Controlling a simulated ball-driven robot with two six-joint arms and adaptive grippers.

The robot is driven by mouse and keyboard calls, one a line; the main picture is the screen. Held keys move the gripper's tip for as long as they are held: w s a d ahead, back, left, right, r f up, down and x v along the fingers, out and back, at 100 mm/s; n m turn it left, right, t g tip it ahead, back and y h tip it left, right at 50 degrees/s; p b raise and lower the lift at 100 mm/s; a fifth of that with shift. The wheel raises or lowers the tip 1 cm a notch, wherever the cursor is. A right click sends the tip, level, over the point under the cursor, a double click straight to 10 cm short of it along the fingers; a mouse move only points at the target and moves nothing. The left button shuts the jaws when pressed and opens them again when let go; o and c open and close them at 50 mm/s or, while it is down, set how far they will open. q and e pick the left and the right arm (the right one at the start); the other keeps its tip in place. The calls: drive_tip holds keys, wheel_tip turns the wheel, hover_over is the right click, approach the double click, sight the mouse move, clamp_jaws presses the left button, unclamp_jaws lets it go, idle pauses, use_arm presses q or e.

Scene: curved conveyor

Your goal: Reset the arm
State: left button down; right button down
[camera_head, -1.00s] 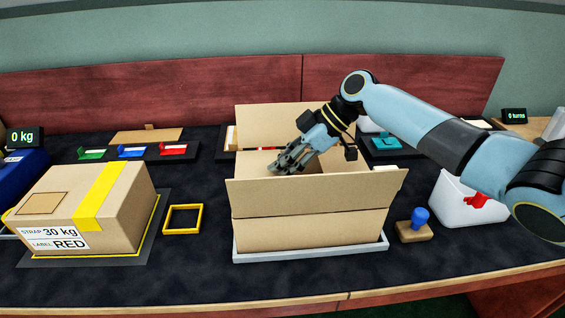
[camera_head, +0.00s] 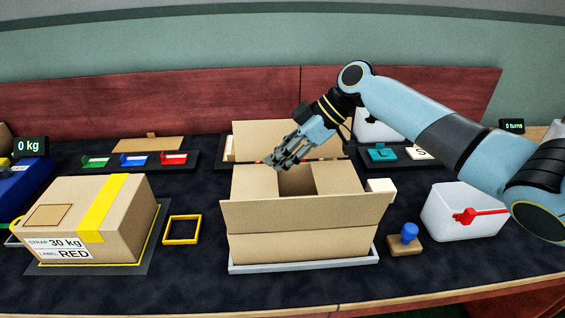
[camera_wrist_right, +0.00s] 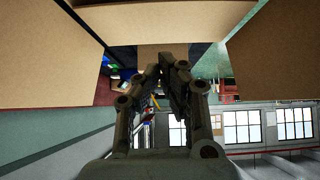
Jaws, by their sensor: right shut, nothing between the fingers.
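My right gripper (camera_head: 285,157) is shut and empty. It hangs above the open cardboard box (camera_head: 300,245), near the box's back left part, and points down to the left. In the right wrist view the gripper's fingers (camera_wrist_right: 164,68) come together at the tips, with tan cardboard flaps (camera_wrist_right: 40,55) around them. My right arm reaches in from the right side of the head view. My left gripper is not in view.
A taped carton (camera_head: 90,215) labelled RED, 30 kg, stands on the left. A yellow square frame (camera_head: 182,230) lies between it and the open box. A blue-handled stamp (camera_head: 408,238) and a white box with a red lever (camera_head: 455,212) stand to the right.

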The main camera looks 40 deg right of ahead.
drive_tip(key=v, duration=0.9)
drive_tip(key=shift+s+d+f+b, duration=0.2)
drive_tip(key=shift+d+b, duration=0.05)
drive_tip(key=shift+b, duration=0.2)
